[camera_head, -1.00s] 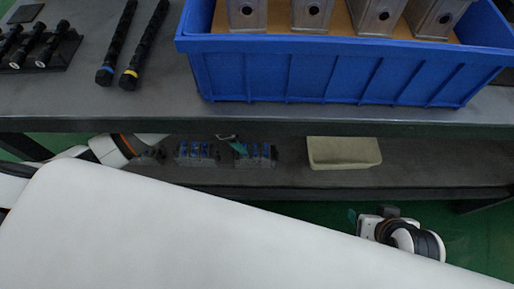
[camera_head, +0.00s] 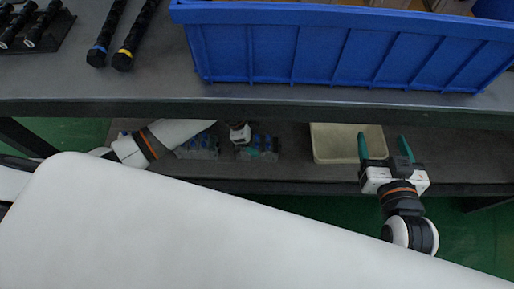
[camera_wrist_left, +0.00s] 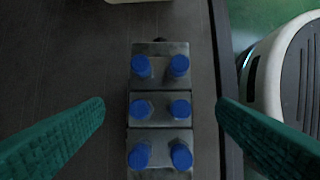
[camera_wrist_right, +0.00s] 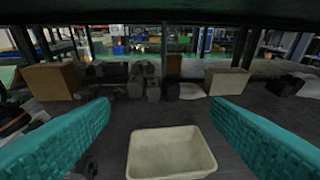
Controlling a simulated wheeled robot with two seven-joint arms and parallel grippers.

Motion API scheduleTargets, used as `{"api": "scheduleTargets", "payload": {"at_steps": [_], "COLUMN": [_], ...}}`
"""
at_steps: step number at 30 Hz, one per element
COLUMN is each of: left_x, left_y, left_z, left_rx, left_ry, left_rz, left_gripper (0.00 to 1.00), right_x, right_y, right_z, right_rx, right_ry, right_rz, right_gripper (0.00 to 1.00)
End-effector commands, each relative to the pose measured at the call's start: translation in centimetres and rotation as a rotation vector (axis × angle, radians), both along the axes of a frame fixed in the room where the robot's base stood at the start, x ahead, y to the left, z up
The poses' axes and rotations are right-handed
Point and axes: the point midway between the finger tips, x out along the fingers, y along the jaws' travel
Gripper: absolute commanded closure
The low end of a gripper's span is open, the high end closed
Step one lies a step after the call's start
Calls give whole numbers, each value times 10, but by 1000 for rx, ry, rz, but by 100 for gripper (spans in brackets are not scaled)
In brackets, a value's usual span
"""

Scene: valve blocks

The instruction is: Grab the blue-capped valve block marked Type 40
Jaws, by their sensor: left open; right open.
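Blue-capped valve blocks sit in two groups on the lower shelf in the head view, the left group (camera_head: 199,147) partly behind my left arm and the right group (camera_head: 263,148) under my left gripper (camera_head: 245,146). In the left wrist view a grey block row (camera_wrist_left: 160,118) with several blue caps lies between and below the open teal fingers of my left gripper (camera_wrist_left: 161,104). No finger visibly touches it. No Type 40 marking is legible. My right gripper (camera_head: 384,147) is open and empty at the cream bin; its fingers also show in the right wrist view (camera_wrist_right: 160,104).
The empty cream bin (camera_head: 335,157) stands on the lower shelf and shows in the right wrist view (camera_wrist_right: 171,160). The upper shelf (camera_head: 120,90) overhangs it and carries a blue crate (camera_head: 340,55) and black rods (camera_head: 130,35). Boxes (camera_wrist_right: 52,80) stand further back.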

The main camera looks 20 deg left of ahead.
Motion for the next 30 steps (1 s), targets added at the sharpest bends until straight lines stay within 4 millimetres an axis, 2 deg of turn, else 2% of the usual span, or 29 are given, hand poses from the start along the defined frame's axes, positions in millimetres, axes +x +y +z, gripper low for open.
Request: {"api": "scheduleTargets", "payload": {"at_steps": [3, 9, 20, 30], "left_x": [1, 2, 3, 3], "left_y": [-3, -9, -10, -10], "left_z": [-13, -25, -27, -27], "left_rx": [0, 0, 1, 1], "left_ry": [0, 0, -1, -1], "left_rz": [-1, -1, 0, 0], "left_gripper": [20, 20, 20, 76], "right_x": [6, 10, 10, 10], "right_y": [5, 10, 11, 11], "right_z": [17, 43, 51, 51], "right_rx": [31, 72, 83, 83], "right_ry": [-125, -284, -327, -326], "right_rz": [9, 19, 21, 21], "right_gripper": [28, 28, 28, 28]}}
